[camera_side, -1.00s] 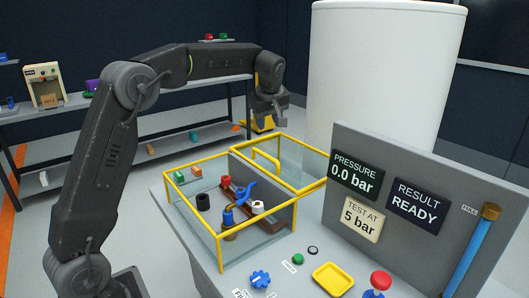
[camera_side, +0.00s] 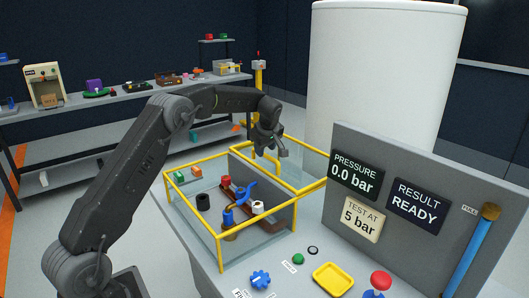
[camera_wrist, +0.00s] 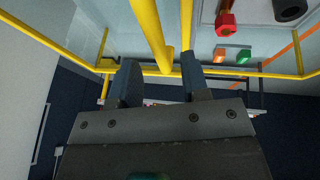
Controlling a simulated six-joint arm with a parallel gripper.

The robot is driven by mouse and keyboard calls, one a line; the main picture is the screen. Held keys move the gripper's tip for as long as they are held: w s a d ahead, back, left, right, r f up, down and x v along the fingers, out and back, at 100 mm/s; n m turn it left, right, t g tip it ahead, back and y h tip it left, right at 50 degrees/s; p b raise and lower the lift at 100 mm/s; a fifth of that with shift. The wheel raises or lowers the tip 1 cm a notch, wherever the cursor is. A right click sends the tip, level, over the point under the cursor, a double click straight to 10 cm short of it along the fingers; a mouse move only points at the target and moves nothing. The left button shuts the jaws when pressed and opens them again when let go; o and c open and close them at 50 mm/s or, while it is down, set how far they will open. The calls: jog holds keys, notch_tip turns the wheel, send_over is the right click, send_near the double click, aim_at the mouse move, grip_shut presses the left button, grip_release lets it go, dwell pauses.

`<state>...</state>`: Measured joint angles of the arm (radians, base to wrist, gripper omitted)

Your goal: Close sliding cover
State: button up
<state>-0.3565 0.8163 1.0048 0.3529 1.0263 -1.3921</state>
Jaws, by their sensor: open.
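The sliding cover (camera_side: 300,160) is a clear pane with a yellow frame. It stands to the right of the open yellow-framed box (camera_side: 215,250), beyond the grey divider. A yellow bar handle on the cover is partly hidden by my gripper (camera_side: 272,150) in the side view. My gripper is open, just above the cover at the handle. In the wrist view, my gripper (camera_wrist: 162,78) has its two dark fingers apart, with a thick yellow bar (camera_wrist: 148,25) seen in the gap between them. I cannot tell whether they touch it.
Inside the box are a blue valve handle (camera_side: 245,193), a black cylinder (camera_side: 203,202) and small coloured parts. A grey panel (camera_side: 430,200) with displays stands right. A white tank (camera_side: 385,70) stands behind. The yellow tray (camera_side: 333,279) and red button (camera_side: 381,279) are in front.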

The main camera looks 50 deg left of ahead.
jog(key=shift+x, duration=1.15)
jog(key=shift+c, duration=0.4)
grip_shut()
